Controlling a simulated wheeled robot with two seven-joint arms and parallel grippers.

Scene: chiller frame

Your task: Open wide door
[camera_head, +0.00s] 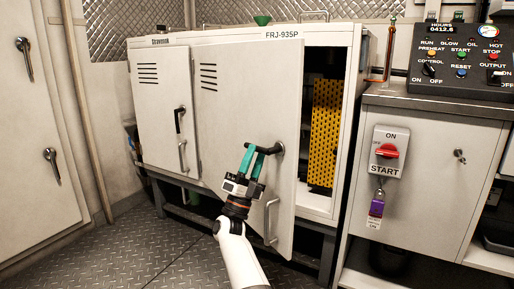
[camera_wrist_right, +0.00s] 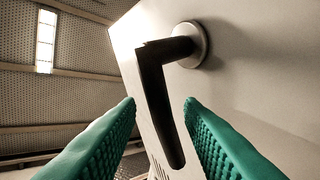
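The wide door (camera_head: 245,95) of the chiller cabinet stands partly open, with a gap along its right edge. Its black lever handle (camera_head: 268,149) is on the door's right side, with a metal pull bar (camera_head: 270,220) below it. My right gripper (camera_head: 254,152) is at the lever, its teal fingers pointing up at it. In the right wrist view the black lever (camera_wrist_right: 157,95) hangs from its round base between the two parted fingertips of my right gripper (camera_wrist_right: 160,103). Gaps show on both sides of it. My left gripper is not in view.
The opening shows a yellow perforated panel (camera_head: 326,130) inside. The narrow door (camera_head: 160,95) on the left is closed. A grey cabinet with a START switch (camera_head: 388,152) and a control panel (camera_head: 462,62) stands to the right. The metal floor (camera_head: 150,245) at front left is clear.

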